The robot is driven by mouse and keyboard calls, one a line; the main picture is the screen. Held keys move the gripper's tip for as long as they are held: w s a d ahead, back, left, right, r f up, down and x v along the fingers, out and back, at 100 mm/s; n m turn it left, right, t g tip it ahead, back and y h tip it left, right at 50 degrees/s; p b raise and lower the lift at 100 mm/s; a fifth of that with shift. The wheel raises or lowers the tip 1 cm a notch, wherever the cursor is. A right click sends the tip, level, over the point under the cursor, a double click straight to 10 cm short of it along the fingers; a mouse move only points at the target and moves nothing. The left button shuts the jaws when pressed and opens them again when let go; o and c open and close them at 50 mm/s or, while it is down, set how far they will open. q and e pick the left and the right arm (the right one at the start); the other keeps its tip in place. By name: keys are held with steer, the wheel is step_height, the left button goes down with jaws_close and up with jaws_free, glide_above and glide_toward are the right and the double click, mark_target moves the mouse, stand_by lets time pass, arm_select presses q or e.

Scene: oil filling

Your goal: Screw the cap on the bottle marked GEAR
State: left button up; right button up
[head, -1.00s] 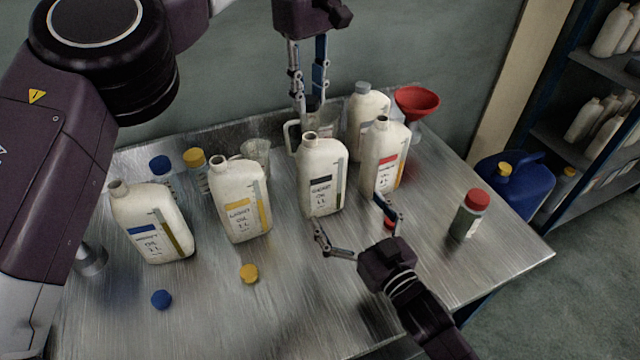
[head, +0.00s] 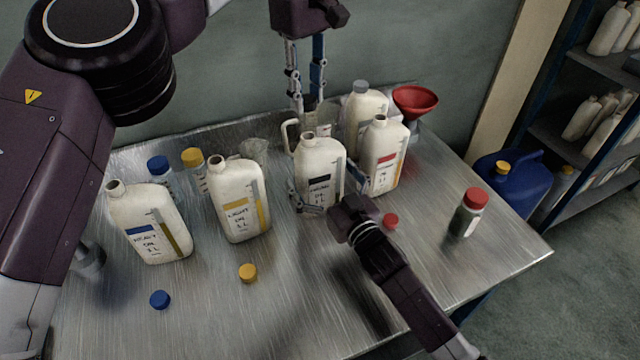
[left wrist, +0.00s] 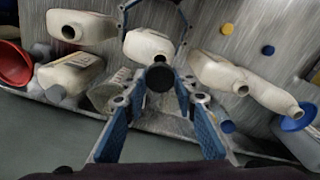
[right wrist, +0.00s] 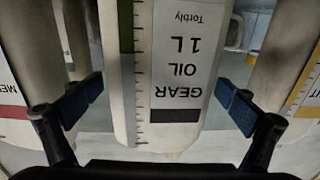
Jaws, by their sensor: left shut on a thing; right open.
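The bottle marked GEAR (head: 320,165) is white with a black label band and stands upright with its mouth bare. My left gripper (head: 308,104) points down behind the bottle's neck. It is shut on a dark round cap (left wrist: 160,78), seen between its fingers in the left wrist view. The bottle (left wrist: 148,46) shows just beyond the cap there, apart from it.
A red-labelled bottle (head: 384,160) and a grey-capped bottle (head: 362,115) stand close on the right. Yellow-labelled (head: 238,205) and blue-labelled (head: 150,225) bottles stand left. Loose blue (head: 160,299), yellow (head: 247,272) and red (head: 390,221) caps lie in front. The front middle is clear.

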steer(key=shift+w+a, duration=0.1)
steer(key=shift+w, duration=0.1)
steer(key=shift+c, duration=0.4)
steer(key=c, duration=1.7)
arm_select(q)
steer(key=shift+f, duration=2.45)
steer(key=shift+f, duration=0.9)
steer(key=shift+f, duration=0.5)
